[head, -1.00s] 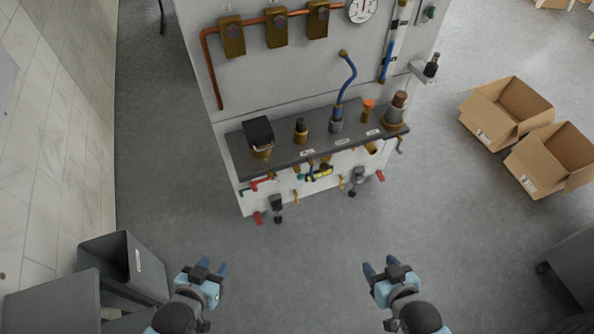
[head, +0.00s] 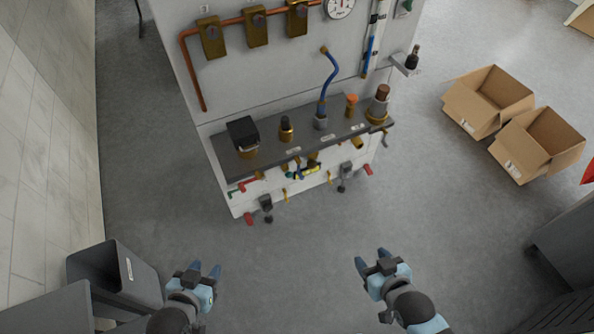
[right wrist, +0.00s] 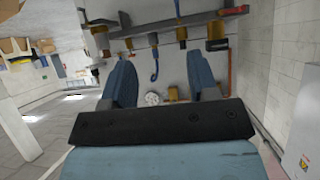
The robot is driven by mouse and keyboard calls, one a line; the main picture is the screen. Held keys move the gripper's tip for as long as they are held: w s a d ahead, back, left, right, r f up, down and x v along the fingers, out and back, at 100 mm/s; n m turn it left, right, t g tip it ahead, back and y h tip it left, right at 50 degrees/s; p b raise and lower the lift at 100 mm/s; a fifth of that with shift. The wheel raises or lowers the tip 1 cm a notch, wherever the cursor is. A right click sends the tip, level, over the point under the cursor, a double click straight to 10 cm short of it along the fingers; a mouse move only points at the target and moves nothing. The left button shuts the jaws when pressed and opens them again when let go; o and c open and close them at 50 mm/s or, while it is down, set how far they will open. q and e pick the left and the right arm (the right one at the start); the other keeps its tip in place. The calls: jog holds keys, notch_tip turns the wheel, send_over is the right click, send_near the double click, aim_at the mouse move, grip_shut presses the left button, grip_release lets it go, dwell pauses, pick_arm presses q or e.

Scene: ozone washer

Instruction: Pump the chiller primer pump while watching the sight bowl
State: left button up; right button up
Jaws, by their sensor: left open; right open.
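A wheeled or standing panel unit carries a dark shelf (head: 228,166) with several fittings. From the left stand a black-topped block (head: 243,132), a small black-capped brass fitting (head: 286,129), a grey fitting with a blue hose (head: 329,75), an orange-topped fitting (head: 352,102) and a larger brown-topped fitting (head: 380,100). I cannot tell which is the primer pump or the sight bowl; the labels are too small to read. My left gripper (head: 205,268) and right gripper (head: 373,260) are open and empty, in front of the unit and apart from it. The right gripper (right wrist: 158,75) also shows open in the right wrist view.
Below the shelf are coloured handles and small valves. Copper pipe with brass blocks (head: 255,28) and a round gauge (head: 339,6) are on the panel. Open cardboard boxes (head: 540,145) stand at right, a dark bin (head: 115,275) at lower left. Floor before the unit is clear.

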grip_shut()
dwell(1.6)
